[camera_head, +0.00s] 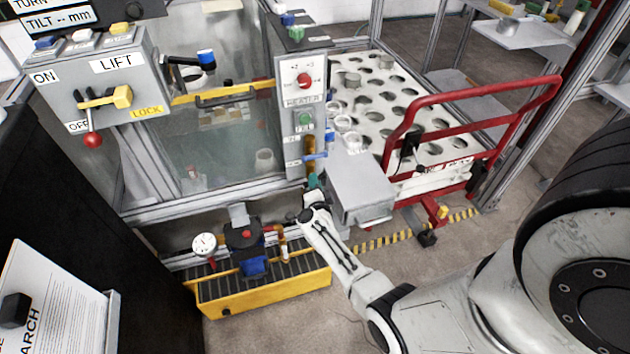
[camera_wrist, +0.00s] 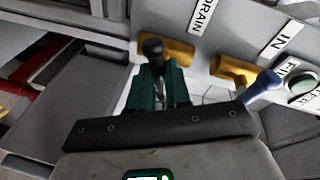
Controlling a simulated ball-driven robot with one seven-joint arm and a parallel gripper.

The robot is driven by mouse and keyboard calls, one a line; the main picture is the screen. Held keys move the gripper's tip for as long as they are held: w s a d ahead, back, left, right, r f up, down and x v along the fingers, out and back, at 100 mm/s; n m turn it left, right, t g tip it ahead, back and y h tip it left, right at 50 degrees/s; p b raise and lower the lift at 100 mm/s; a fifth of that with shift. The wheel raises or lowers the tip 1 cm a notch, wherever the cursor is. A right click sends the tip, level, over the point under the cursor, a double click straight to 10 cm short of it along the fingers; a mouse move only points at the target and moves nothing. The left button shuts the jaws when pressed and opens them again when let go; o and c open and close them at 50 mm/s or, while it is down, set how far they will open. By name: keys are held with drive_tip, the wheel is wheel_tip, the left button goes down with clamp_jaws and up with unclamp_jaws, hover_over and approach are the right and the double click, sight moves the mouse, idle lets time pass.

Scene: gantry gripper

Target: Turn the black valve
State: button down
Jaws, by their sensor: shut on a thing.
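The black valve (camera_wrist: 152,47) has a dark knobbed handle beside a brass pipe, near the DRAIN label in the wrist view. My gripper (camera_wrist: 160,78) has its green fingers shut on this handle, with the knob showing beyond the fingertips. In the head view my gripper (camera_head: 312,182) is at the lower end of the grey control column, left of a grey box. The black valve cannot be made out there, hidden by the gripper.
A blue-handled valve (camera_wrist: 262,86) by the IN label is close to the right of my fingers. The grey box (camera_head: 357,188) stands just right of my gripper. A yellow tray (camera_head: 262,296) and red rail (camera_head: 470,120) are nearby. Floor in front is clear.

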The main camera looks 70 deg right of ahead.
drive_tip(key=shift+s+m+t+y+p, duration=0.1)
drive_tip(key=shift+m+t+y+p, duration=0.35)
drive_tip(key=shift+m, duration=1.35)
drive_tip(key=c, duration=1.1)
unclamp_jaws()
drive_tip(key=p+v, duration=0.2)
drive_tip(key=v, duration=0.3)
drive_tip(key=p+v, duration=0.2)
drive_tip(key=v, duration=0.3)
drive_tip(key=shift+s+a+r, duration=0.1)
drive_tip(key=shift+a+r, duration=0.2)
drive_tip(key=shift+a, duration=0.05)
